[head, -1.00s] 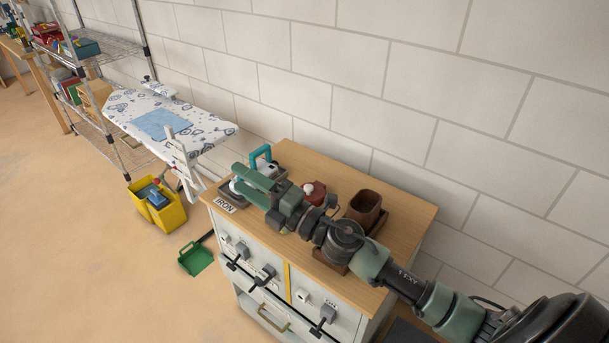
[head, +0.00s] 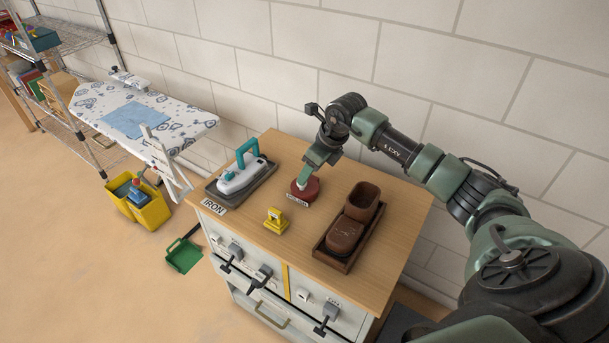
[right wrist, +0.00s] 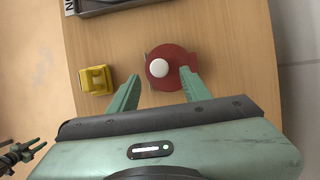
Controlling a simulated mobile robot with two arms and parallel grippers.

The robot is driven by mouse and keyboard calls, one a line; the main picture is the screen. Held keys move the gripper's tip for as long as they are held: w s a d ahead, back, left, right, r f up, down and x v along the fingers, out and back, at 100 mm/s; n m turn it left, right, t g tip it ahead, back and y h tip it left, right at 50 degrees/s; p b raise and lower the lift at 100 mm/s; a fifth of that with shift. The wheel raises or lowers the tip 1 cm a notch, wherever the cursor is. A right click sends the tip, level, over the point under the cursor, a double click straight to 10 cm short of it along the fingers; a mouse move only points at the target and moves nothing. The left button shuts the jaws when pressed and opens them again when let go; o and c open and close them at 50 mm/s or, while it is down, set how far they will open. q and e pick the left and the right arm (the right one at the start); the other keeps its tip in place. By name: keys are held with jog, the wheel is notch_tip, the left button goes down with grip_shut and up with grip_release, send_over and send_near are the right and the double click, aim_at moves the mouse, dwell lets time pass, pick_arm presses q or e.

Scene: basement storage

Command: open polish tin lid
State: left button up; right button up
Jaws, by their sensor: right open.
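The polish tin (head: 307,193) is a round red tin with a label at its front, standing on the wooden cabinet top near the back middle. In the right wrist view the red tin (right wrist: 180,57) has a white knob (right wrist: 158,68) on its lid. My right gripper (head: 303,182) points down at the tin from above. Its two fingers (right wrist: 159,78) are spread, with the knob roughly between their tips in the right wrist view and nothing held. In the head view the gripper hides part of the lid and the knob.
An iron (head: 240,177) rests on a dark tray at the left of the cabinet top (head: 250,232). A small yellow object (head: 276,220) stands in front of the tin. A brown wooden tray (head: 330,261) with brown containers is to the right. A wall is behind.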

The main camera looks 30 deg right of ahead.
jog(key=shift+x, duration=1.9)
jog(key=shift+a, duration=0.1)
grip_shut()
